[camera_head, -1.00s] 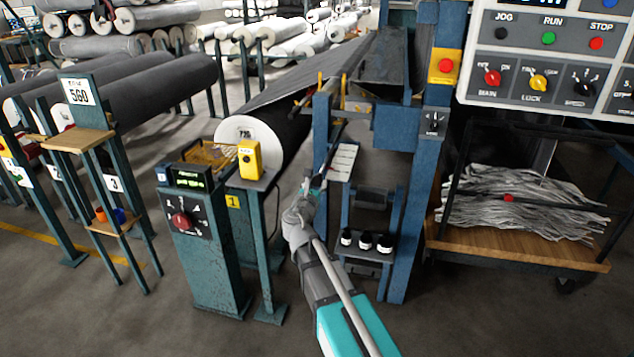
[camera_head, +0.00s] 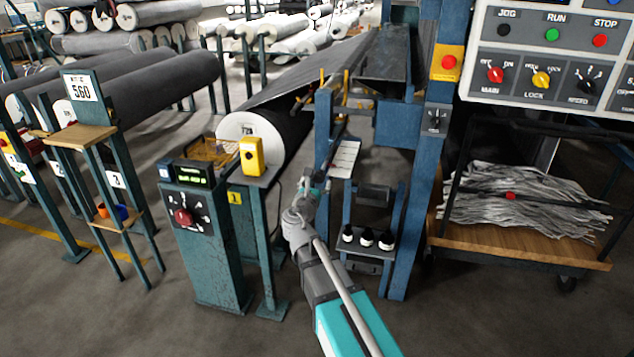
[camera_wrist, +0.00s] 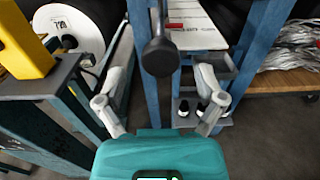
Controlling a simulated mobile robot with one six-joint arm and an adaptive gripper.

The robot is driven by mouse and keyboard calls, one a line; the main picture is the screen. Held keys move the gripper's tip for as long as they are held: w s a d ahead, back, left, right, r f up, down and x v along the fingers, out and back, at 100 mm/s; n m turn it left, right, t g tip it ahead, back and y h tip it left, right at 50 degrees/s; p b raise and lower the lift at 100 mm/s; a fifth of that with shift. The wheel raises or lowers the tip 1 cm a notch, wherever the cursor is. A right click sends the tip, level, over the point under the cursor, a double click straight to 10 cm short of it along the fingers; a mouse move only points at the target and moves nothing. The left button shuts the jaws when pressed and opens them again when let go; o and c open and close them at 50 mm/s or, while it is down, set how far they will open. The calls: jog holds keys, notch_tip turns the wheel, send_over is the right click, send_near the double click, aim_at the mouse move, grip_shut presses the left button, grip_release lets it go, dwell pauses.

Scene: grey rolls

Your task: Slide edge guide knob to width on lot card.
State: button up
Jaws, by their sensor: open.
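The lot card (camera_head: 82,90) on the left stand reads 560. A dark round knob on a stem (camera_wrist: 160,57), which looks like the edge guide knob, shows in the wrist view. My open gripper (camera_wrist: 160,85) has one finger on each side of it, with gaps visible. Contact is not seen. A white scale plate (camera_wrist: 190,27) with a red mark lies just behind the knob; it also shows in the head view (camera_head: 345,158). Its figures are too small to read. In the head view my gripper (camera_head: 316,184) is at the blue frame and hides the knob.
A teal pedestal (camera_head: 215,250) with a display and red dial stands left of my arm. A yellow box (camera_head: 252,156) sits beside the fabric roll (camera_head: 248,132). The blue frame post (camera_head: 412,230) and a scrap cart (camera_head: 520,250) stand to the right.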

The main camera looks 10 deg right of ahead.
jog(key=v, duration=1.1)
jog(key=shift+d+f, duration=0.1)
jog(key=s+d+f+m+g+h, duration=0.1)
jog(key=s+d+f+m+g, duration=0.4)
jog(key=d+f+m+g, duration=0.85)
jog(key=s+a+f+m+g+y, duration=0.2)
jog(key=s+m+y, duration=0.25)
jog(key=m, duration=0.45)
jog(key=s+a+f+m+g+y, duration=0.1)
jog(key=s+f+m+y, duration=0.25)
jog(key=s+m, duration=0.4)
notch_tip(320, 180, up, 23)
jog(key=w+m+p, duration=0.1)
jog(key=w+p, duration=0.1)
jog(key=p, duration=2)
jog(key=shift+a+m, duration=0.15)
jog(key=shift+m, duration=0.15)
dwell(0.3)
